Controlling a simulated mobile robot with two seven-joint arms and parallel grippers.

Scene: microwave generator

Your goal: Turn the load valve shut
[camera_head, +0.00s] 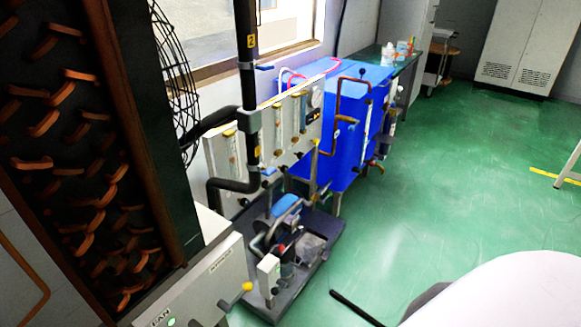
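No part is clearly marked as the load valve, and I cannot tell which handle it is. Small valve handles show on the pipework: a blue one (265,67) by the tall black pipe, another blue one (268,171) lower down, and a red one (372,164) on the blue tank's front. Whether any valve is open or shut is too small to tell. Neither of my grippers is clearly in view, and nothing is seen touching the handles.
A blue tank (345,150) stands behind a panel of flow gauges (278,125). A pump on a dark base (325,250) sits on the floor before them. A large dark unit with orange fittings (75,130) blocks the left. Green floor (460,190) is open at right.

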